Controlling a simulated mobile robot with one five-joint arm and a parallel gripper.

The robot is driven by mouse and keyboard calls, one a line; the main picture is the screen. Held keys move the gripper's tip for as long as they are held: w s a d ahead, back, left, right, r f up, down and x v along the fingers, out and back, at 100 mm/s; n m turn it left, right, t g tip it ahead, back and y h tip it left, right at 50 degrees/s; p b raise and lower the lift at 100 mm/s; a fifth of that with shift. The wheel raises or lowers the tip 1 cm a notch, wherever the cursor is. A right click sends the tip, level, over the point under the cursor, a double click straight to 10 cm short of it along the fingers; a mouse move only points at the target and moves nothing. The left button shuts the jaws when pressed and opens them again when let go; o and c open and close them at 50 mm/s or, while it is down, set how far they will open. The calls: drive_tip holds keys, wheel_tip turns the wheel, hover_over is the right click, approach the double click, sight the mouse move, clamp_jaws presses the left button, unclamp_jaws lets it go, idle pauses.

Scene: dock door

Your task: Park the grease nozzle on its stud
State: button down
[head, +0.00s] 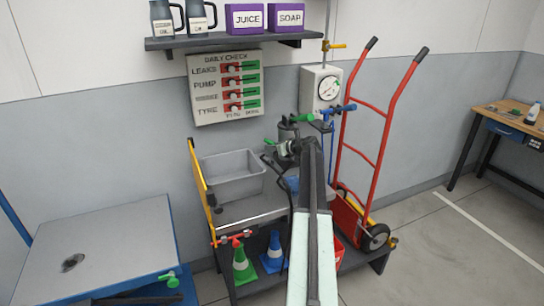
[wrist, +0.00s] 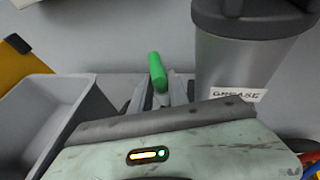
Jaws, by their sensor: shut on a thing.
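My gripper (wrist: 160,95) is shut on a green-ended piece, which I take to be the grease nozzle (wrist: 157,70). Its green end stands up between the fingers in the wrist view and shows left of the gripper (head: 285,149) in the head view as the nozzle's green tip (head: 270,142). A black hose (head: 266,172) hangs just below. The grey canister labelled GREASE (wrist: 245,60) stands close on the right in the wrist view; its dark top (head: 287,130) shows behind the gripper in the head view. I cannot make out the stud.
A grey bin (head: 232,178) sits on the cart (head: 250,208), left of the gripper. A green handle (head: 302,118) and a blue nozzle (head: 338,109) are near the gauge box (head: 320,88). A red hand truck (head: 378,120) stands right.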

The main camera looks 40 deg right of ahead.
sight(272, 153)
drive_tip(key=shift+f+b, duration=2)
drive_tip(key=shift+r, duration=0.25)
drive_tip(key=shift+f, duration=0.2)
drive_tip(key=c, duration=1.3)
unclamp_jaws()
drive_tip(key=shift+o, duration=0.2)
drive_tip(key=shift+r, duration=0.15)
